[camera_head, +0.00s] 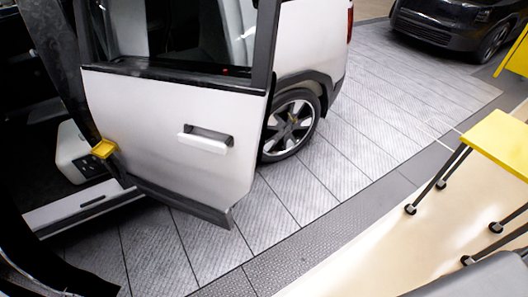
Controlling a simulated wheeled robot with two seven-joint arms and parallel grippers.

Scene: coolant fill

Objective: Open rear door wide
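The silver rear door (160,125) of the car stands partly open. Its rear edge and lower corner swing out over the floor, away from the body and in front of the rear wheel. The pale door handle (204,141) sits in a dark recess near the rear edge, and nothing touches it. The door hides most of the rear door opening, so the gap behind it cannot be judged. Neither of my grippers can be made out in the head view.
The rear wheel (290,127) is right behind the door edge. The grooved floor (335,160) beside the car is clear. A yellow wheeled table (500,140) stands right. A dark car (450,25) is behind. A yellow block (103,148) sits at the door's front edge.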

